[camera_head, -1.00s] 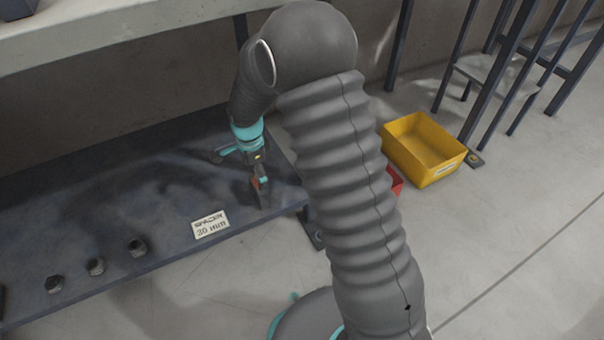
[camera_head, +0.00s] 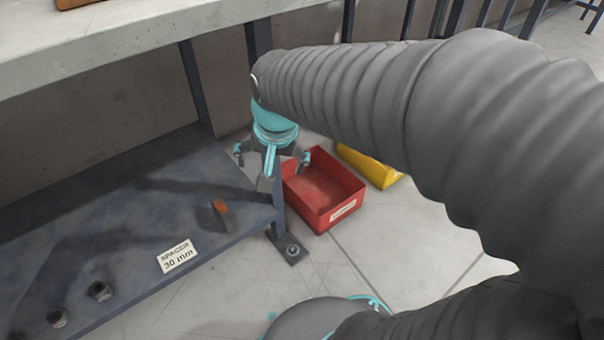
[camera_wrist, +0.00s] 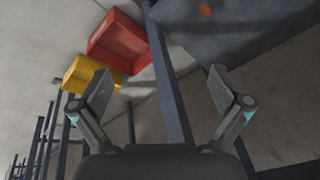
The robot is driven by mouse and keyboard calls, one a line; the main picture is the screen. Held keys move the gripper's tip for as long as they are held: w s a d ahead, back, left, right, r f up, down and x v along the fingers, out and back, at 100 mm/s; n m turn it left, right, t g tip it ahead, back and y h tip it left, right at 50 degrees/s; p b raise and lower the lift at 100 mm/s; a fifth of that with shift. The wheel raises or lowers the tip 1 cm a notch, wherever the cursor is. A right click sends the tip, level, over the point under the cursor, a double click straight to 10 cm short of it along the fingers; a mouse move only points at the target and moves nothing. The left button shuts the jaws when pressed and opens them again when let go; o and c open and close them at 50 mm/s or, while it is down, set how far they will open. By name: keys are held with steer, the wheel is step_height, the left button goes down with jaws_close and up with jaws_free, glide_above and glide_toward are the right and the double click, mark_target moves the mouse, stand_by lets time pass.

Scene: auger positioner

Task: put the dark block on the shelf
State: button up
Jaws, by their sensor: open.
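The dark block (camera_head: 222,214) with an orange-red patch on it stands on the dark lower shelf (camera_head: 110,215), near the shelf's right end and behind the "SPACER 30 mm" label (camera_head: 177,256). My gripper (camera_head: 270,165) is open and empty, to the right of the block and apart from it, by the shelf's corner post. In the wrist view my gripper (camera_wrist: 161,88) has its two fingers spread wide with nothing between them but the post behind. The orange patch of the block (camera_wrist: 205,10) shows at the top edge; the rest of it is hard to make out.
A red bin (camera_head: 325,193) stands on the floor just right of the corner post, with a yellow bin (camera_head: 368,167) behind it. Several dark nuts, such as this one (camera_head: 100,290), sit along the shelf's front. A pale worktop (camera_head: 150,40) overhangs the shelf.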

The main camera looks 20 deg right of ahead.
steer(key=s+d+r+n+t, duration=0.1)
steer(key=s+n, duration=0.4)
steer(key=s, duration=0.6)
steer(key=shift+s+d+r+t, duration=0.15)
steer(key=shift+d+r+t, duration=0.4)
steer(key=shift+d, duration=0.65)
steer(key=shift+r, duration=0.15)
